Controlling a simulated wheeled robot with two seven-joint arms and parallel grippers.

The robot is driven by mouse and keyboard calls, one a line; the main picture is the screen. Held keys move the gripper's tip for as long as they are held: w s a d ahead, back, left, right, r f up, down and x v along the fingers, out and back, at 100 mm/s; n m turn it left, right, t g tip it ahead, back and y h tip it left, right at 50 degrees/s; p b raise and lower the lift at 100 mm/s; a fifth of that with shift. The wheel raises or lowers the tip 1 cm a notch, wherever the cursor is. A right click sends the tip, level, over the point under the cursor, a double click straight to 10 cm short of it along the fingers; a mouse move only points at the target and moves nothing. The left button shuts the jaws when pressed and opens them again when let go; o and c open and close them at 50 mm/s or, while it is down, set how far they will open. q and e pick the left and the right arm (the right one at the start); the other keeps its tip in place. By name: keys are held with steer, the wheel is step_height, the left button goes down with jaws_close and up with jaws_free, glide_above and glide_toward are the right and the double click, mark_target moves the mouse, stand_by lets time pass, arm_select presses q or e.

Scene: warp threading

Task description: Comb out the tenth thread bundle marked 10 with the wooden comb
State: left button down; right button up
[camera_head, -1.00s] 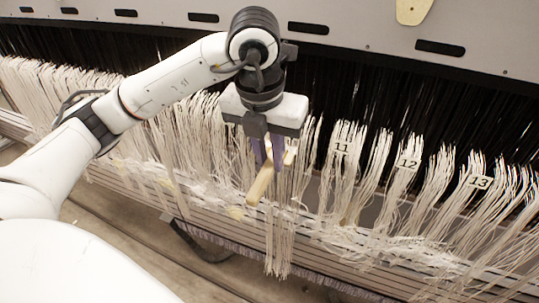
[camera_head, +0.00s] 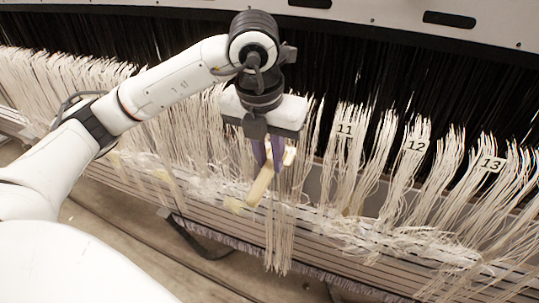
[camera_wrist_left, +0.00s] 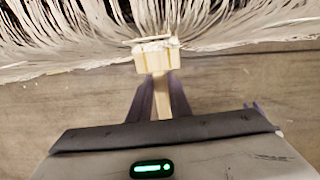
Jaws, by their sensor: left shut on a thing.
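My left gripper (camera_head: 267,152) is shut on the wooden comb (camera_head: 262,184), in front of the hanging threads just left of the bundle marked 11. In the left wrist view the comb (camera_wrist_left: 157,62) shows between the purple fingers, its wide head against the white threads. A thread bundle (camera_head: 279,235) hangs straight down below the gripper and comb. No label 10 can be read; the gripper covers the upper part of this bundle. My right gripper is not in view.
Bundles with tags 11 (camera_head: 345,130), 12 (camera_head: 415,146) and 13 (camera_head: 491,164) hang to the right. Looser white threads (camera_head: 60,90) hang to the left. A long slatted beam (camera_head: 330,250) runs below, with wooden floor (camera_head: 130,240) in front.

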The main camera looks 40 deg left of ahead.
arm_select(q)
steer(key=shift+s+b+x, duration=0.2)
steer(key=shift+b+x, duration=0.4)
steer(key=shift+x, duration=0.25)
steer(key=shift+s+b+x, duration=0.2)
steer(key=shift+b+x, duration=0.4)
steer(key=shift+x, duration=0.25)
steer(key=b+x, duration=0.2)
steer(key=x, duration=0.1)
steer(key=shift+s+d+f+b, duration=0.1)
steer(key=shift+f+b, duration=0.05)
steer(key=shift+b, duration=0.2)
steer(key=s+b+x, duration=0.3)
steer(key=b+x, duration=0.9)
steer(key=x, duration=0.2)
steer(key=shift+d+f, duration=0.25)
steer(key=shift+f, duration=0.1)
